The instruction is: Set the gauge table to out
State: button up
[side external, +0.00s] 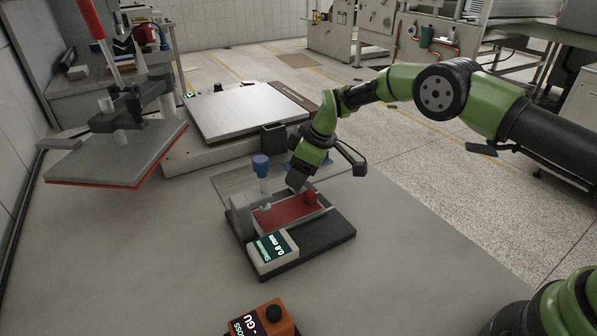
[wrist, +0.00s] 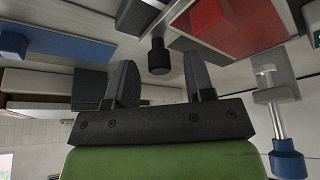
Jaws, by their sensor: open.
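The gauge (side external: 345,236) is a dark base with a red table (side external: 275,216) lying in a grey frame, a red knob (side external: 310,197) at its right end and a blue-topped post (side external: 261,166) behind. Its display (side external: 272,249) reads 0.8 mm. My gripper (side external: 297,184) points down just above the far right part of the gauge, close to the red knob. In the wrist view my gripper (wrist: 160,82) has its two dark fingers apart with nothing held. A black knob (wrist: 159,57) shows beyond the gap between them. Red parts (wrist: 265,22) are at upper right; whether fingers touch anything is unclear.
A press with a raised grey plate (side external: 120,152) and red-topped lever stands at left. A flat metal bed (side external: 245,108) is behind the gauge. The grey bench right of the gauge is clear.

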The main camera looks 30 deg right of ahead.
jog(key=shift+a+f, duration=0.1)
jog(key=shift+f, duration=0.15)
grip_shut()
jog(key=d, duration=0.9)
jog(key=shift+w+d, duration=0.1)
jog(key=shift+c, duration=0.3)
grip_release()
jog(key=shift+o, duration=0.3)
jog(key=shift+r, duration=0.1)
